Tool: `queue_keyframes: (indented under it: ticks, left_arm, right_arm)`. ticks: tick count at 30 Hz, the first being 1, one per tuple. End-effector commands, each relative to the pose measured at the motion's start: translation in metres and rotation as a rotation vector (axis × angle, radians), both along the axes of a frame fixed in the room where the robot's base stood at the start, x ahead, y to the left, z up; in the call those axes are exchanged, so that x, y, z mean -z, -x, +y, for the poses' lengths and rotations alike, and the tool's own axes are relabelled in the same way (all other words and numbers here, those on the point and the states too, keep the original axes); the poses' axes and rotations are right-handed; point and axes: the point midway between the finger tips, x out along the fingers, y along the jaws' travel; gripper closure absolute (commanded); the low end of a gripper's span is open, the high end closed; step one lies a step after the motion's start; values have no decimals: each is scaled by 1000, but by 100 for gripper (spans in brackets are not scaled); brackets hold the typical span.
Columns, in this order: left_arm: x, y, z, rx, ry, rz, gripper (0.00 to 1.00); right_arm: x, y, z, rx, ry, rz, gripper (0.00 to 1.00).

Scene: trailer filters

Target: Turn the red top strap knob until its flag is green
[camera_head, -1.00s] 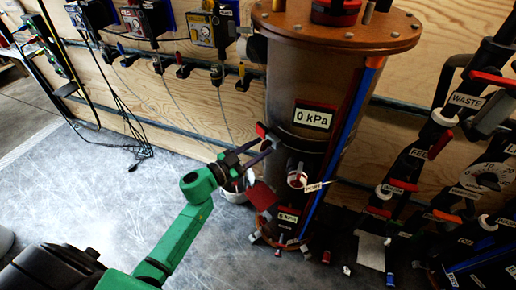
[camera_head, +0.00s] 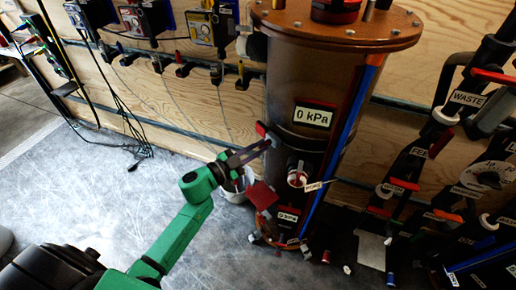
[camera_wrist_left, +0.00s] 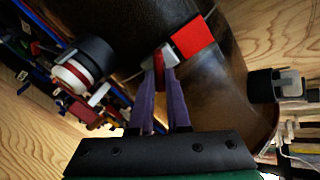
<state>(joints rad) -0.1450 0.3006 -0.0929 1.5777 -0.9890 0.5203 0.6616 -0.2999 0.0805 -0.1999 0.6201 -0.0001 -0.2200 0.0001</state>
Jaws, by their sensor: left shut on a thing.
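The tall brown filter cylinder (camera_head: 285,75) stands in the middle of the head view. The strap knob's flag (camera_head: 261,130) is a small red square on the cylinder's left side; in the wrist view the flag (camera_wrist_left: 193,38) is also plainly red. My left gripper (camera_head: 267,144) reaches the cylinder from the left, just below the flag. In the wrist view my left gripper (camera_wrist_left: 160,58) is shut on the small red knob (camera_wrist_left: 158,66), with a grey piece at the fingertips. The fingertips hide much of the knob. My right gripper is not in view.
A lower red plate (camera_head: 262,195) and a white-ringed port (camera_head: 297,178) project from the cylinder below the gripper. Labelled pipes and valves (camera_head: 400,185) crowd the right.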

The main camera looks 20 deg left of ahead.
Motion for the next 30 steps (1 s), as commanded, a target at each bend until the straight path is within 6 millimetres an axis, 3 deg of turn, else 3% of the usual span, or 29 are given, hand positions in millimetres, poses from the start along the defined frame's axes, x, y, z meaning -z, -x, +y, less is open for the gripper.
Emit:
queue_keyframes:
  ticks: [12,27,28,30]
  left_arm:
    - [2,1,-1,1,-172,-114,100]
    - [2,1,-1,0,-194,-127,100]
    - [2,1,-1,0,-193,-127,78]
    - [2,1,-1,0,-193,-127,55]
  right_arm:
    - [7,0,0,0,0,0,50]
    - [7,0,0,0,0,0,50]
    - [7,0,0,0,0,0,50]
    - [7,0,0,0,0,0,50]
